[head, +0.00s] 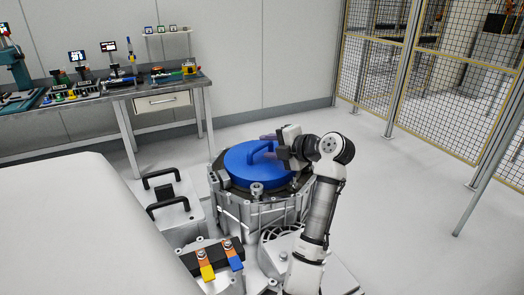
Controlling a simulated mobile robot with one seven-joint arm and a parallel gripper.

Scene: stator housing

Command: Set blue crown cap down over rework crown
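The blue crown cap (245,171) is a round disc with a raised blue bar handle (259,149). It lies about level at the top of the grey ribbed stator housing (250,213), inside its dark rim, and hides the crown beneath. I cannot tell whether it is fully seated. My gripper (274,144) reaches in from the right, with its fingers at the right end of the handle. Whether the fingers are closed on the handle or only beside it is too small to tell.
A grey block with two black handles (165,198) stands left of the housing. A block with orange, yellow and blue tabs (216,262) is in front. A workbench (150,88) with tools stands at the back left. Mesh fencing (445,90) is at the right, with clear floor before it.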

